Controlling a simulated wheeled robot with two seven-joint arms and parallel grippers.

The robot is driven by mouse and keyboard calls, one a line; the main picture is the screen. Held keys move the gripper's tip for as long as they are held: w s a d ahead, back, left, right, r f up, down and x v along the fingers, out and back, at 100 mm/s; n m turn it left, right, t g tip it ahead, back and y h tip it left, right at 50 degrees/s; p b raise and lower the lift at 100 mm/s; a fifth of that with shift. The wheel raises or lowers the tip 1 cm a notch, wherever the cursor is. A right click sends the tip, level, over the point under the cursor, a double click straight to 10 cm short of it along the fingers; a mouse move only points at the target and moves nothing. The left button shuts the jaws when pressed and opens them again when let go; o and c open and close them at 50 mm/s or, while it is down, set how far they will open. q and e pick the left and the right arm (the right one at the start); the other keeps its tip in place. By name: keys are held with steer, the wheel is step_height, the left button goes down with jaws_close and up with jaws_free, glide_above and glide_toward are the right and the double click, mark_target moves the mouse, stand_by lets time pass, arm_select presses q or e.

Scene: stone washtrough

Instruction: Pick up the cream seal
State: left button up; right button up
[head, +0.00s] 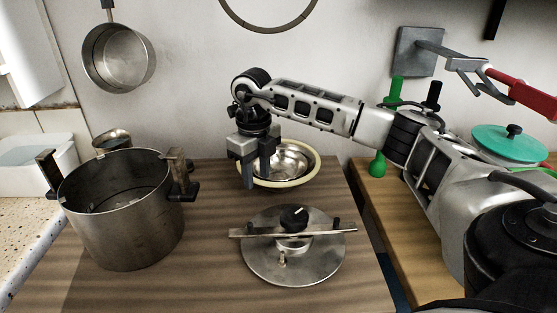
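The cream seal (312,173) is a pale ring on the wooden counter near the back wall. It encircles a shiny metal bowl (289,162); I cannot tell whether the bowl rests inside it or on it. My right gripper (257,182) points down at the ring's left side, its two fingers apart. The fingers hide part of the ring's left edge, and I cannot tell whether they touch it. My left gripper is out of view.
A steel pot (122,225) with side handles stands at left. A metal lid (293,262) with a crossbar and black knob lies in front of the bowl. A small pan (117,58) hangs on the wall. Green dumbbell-like object (377,166) and teal lid (508,146) are at right.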

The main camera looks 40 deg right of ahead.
jaws_close()
stand_by(0.4)
